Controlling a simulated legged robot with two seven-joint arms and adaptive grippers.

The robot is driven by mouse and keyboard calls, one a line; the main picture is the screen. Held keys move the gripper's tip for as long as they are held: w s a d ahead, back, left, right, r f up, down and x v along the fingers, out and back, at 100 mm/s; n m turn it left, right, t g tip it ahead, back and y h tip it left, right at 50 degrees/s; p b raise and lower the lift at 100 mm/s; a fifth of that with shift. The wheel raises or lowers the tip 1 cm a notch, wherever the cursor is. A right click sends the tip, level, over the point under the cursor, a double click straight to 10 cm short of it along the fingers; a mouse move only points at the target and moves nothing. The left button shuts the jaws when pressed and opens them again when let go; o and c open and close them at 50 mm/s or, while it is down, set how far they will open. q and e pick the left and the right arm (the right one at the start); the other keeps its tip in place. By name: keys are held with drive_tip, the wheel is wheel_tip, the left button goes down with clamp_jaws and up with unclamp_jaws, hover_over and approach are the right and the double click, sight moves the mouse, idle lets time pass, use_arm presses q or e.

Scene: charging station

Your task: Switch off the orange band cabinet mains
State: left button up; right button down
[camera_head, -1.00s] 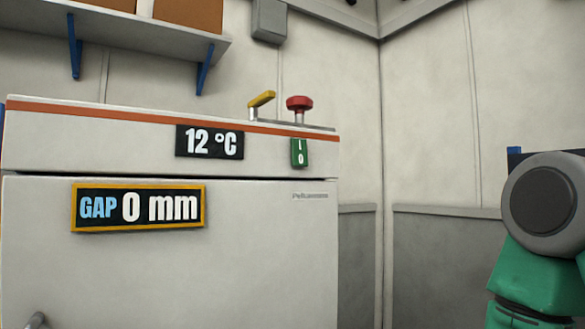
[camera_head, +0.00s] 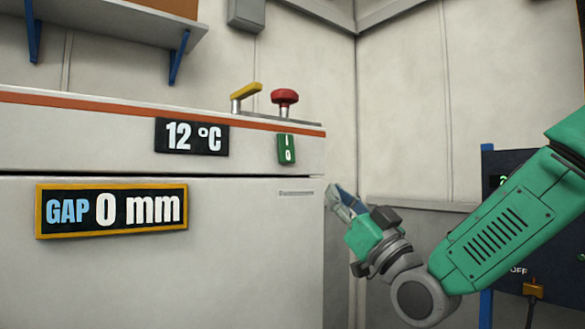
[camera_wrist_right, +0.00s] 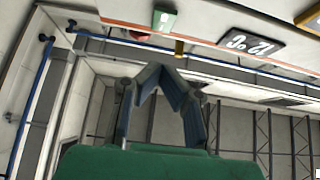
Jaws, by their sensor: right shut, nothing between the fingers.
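The white cabinet with an orange band (camera_head: 60,101) fills the left of the head view. Its green I/O rocker switch (camera_head: 287,149) is on the front near the right end, right of the 12 °C display (camera_head: 191,137). My right gripper (camera_head: 335,192) is shut and empty, below and right of the switch, beside the cabinet's right edge. In the right wrist view the shut fingertips (camera_wrist_right: 158,72) sit apart from the green switch (camera_wrist_right: 163,20), which shows near the top edge. Which side of the switch is pressed I cannot tell. My left gripper is not in view.
A yellow lever (camera_head: 245,91) and a red mushroom button (camera_head: 285,97) stand on the cabinet top. A GAP 0 mm display (camera_head: 111,209) is on the lower front. A dark panel on a blue post (camera_head: 487,180) stands at right behind my arm.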

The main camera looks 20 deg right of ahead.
sight(291, 158)
drive_tip(key=p+x, duration=0.1)
drive_tip(key=x, duration=0.3)
drive_tip(key=w+f+p+x, duration=0.1)
drive_tip(key=x, duration=0.3)
drive_tip(key=f+p+x, duration=0.1)
drive_tip(key=x, duration=0.3)
drive_tip(key=shift+w+a+r+p, duration=0.2)
drive_tip(key=shift+w+a+p, duration=0.1)
drive_tip(key=shift+w+p, duration=0.05)
drive_tip(key=shift+w+d, duration=0.1)
drive_tip(key=shift+w, duration=0.15)
drive_tip(key=shift+d+f, duration=0.1)
drive_tip(key=shift+d, duration=0.1)
drive_tip(key=shift+a, duration=0.1)
